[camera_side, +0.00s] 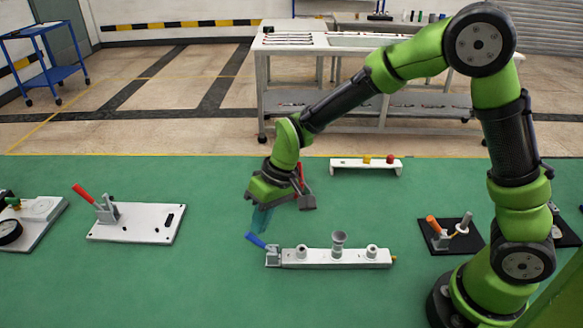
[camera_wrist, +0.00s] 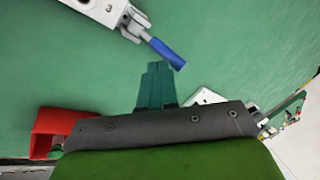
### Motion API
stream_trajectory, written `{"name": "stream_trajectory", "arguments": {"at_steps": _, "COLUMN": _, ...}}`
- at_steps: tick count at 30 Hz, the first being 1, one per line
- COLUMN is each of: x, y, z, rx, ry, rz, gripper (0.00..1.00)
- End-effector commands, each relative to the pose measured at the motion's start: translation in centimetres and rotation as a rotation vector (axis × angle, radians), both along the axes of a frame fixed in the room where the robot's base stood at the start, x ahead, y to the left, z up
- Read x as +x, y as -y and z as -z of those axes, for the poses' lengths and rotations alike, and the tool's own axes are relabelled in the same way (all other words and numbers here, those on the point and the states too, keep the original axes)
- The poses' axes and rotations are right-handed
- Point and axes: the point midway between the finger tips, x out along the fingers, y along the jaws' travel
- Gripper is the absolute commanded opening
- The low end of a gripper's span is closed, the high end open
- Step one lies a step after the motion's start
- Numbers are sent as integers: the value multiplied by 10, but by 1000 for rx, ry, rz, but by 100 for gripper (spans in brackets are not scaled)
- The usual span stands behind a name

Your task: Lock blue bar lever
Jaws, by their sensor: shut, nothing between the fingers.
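The blue lever (camera_side: 255,240) sits at the left end of a white bar (camera_side: 310,263) on the green table, and its handle slants up and to the left. The blue lever also shows in the wrist view (camera_wrist: 168,53), joined by a metal clamp to the end of the white bar (camera_wrist: 100,8). My gripper (camera_side: 261,222) is above the table, just behind the lever. In the wrist view my gripper (camera_wrist: 157,72) has its fingers together and empty, with their tips a little short of the blue handle and apart from it.
A white plate with a red lever (camera_side: 85,196) lies to the left, and a gauge board (camera_side: 12,230) at the far left. A black plate with an orange lever (camera_side: 434,228) lies to the right. A white rack (camera_side: 365,167) stands behind. Green table between is clear.

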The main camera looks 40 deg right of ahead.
Motion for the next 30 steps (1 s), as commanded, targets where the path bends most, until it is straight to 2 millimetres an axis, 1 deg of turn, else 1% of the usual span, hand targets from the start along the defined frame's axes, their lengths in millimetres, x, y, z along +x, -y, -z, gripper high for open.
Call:
{"name": "stream_trajectory", "arguments": {"at_steps": 17, "x": 7, "y": -7, "z": 4, "rx": -84, "ry": -83, "rz": -3, "gripper": 0}}
{"name": "stream_trajectory", "arguments": {"at_steps": 23, "x": 13, "y": -13, "z": 8, "rx": -170, "ry": -168, "rz": -3, "gripper": 0}}
{"name": "stream_trajectory", "arguments": {"at_steps": 30, "x": 23, "y": -23, "z": 19, "rx": -324, "ry": -319, "rz": -2, "gripper": 0}}
